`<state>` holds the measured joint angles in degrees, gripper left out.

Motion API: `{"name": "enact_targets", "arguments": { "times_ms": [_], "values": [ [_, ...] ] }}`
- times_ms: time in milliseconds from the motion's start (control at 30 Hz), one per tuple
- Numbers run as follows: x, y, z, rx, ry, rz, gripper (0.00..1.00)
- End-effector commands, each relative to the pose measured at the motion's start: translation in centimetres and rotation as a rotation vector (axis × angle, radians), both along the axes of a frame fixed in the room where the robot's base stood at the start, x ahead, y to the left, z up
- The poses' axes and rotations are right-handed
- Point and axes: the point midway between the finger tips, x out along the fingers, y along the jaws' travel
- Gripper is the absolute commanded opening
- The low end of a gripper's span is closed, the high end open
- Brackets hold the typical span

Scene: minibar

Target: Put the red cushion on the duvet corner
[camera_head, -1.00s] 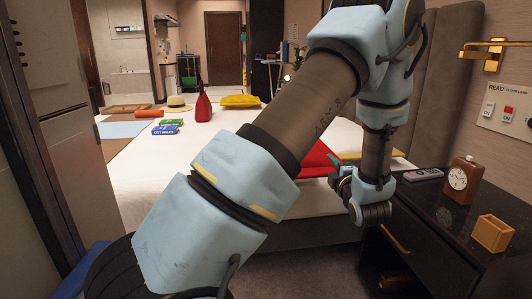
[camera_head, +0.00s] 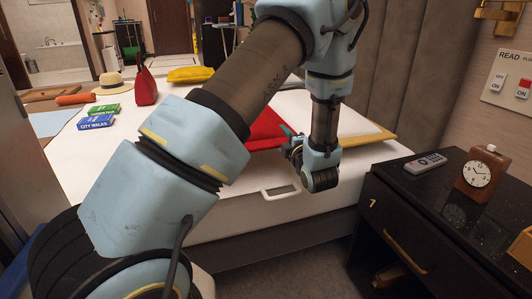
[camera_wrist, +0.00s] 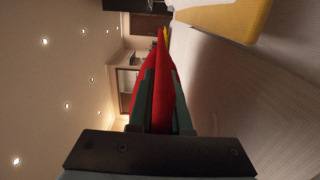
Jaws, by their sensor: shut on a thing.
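The red cushion (camera_head: 264,131) is at the far side of my arm in the head view, partly hidden by it, above or against the white bed. My gripper (camera_head: 290,135) is shut on the cushion's edge. In the wrist view the cushion (camera_wrist: 162,85) stands edge-on between my two dark green fingers (camera_wrist: 160,105). The white duvet (camera_head: 235,208) covers the bed. A pale looped outline (camera_head: 281,193) shows near its front edge. I cannot tell whether the cushion touches the bed.
A dark nightstand (camera_head: 440,215) at right holds a remote (camera_head: 425,163) and clock (camera_head: 479,174).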

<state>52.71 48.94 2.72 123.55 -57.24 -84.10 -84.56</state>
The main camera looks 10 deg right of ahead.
Motion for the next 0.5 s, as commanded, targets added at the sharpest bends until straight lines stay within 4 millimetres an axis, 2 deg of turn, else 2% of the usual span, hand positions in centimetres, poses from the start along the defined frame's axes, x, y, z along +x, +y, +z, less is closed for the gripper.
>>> {"name": "enact_targets", "arguments": {
  "times_ms": [33,100,267,500],
  "values": [
    [0.0,0.0,-1.1,0.002,-0.001,0.000,0.00],
    [0.0,0.0,-1.9,0.001,-0.003,0.001,0.00],
    [0.0,0.0,-3.0,-0.001,-0.003,0.001,0.00],
    [0.0,0.0,-6.1,0.000,-0.002,0.001,0.00]
  ]
}}
